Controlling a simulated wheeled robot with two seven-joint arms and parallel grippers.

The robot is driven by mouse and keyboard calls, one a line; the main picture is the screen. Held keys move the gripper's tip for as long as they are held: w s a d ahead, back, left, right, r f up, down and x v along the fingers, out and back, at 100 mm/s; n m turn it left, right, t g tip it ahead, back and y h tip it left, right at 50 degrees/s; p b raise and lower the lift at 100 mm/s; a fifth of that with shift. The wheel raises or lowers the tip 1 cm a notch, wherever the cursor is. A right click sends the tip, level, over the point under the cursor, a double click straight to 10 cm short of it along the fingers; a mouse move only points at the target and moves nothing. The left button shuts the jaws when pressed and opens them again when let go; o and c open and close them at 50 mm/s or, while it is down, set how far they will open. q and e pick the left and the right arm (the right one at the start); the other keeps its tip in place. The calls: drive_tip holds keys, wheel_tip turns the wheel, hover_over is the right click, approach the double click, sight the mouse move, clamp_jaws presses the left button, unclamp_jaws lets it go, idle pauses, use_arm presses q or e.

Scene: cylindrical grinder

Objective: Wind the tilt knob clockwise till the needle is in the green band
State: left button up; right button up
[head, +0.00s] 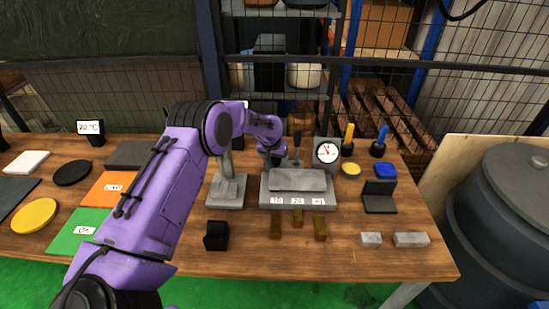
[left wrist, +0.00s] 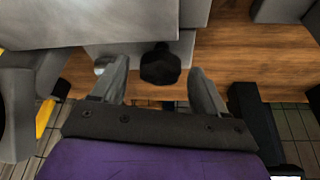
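The grinder fixture (head: 297,185) is a grey block with a sloped top plate on the table. Its round white dial (head: 327,152) stands at the back right, with a thin needle; the band colours are too small to read. A black knob (left wrist: 160,66) shows in the left wrist view, against the grey block's edge. My left gripper (head: 273,158) is at the fixture's back left; its fingers are open, one on each side of the knob, with gaps visible. The knob cannot be made out in the head view. My right gripper is not in view.
A grey stand (head: 227,190) is just left of the fixture. Several brass blocks (head: 298,225) lie in front of it, and a black cube (head: 216,236) is at front left. A black holder (head: 379,197) and a blue box (head: 385,171) are at right.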

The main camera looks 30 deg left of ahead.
use_arm(q)
drive_tip(key=shift+d+r, duration=0.1)
drive_tip(key=shift+r, duration=0.25)
drive_tip(key=a+b+v, duration=0.1)
drive_tip(key=b+v, duration=0.1)
drive_tip(key=v, duration=0.7)
drive_tip(key=shift+s+d+r, duration=0.3)
drive_tip(key=shift+s+d, duration=0.1)
drive_tip(key=shift+d, duration=0.1)
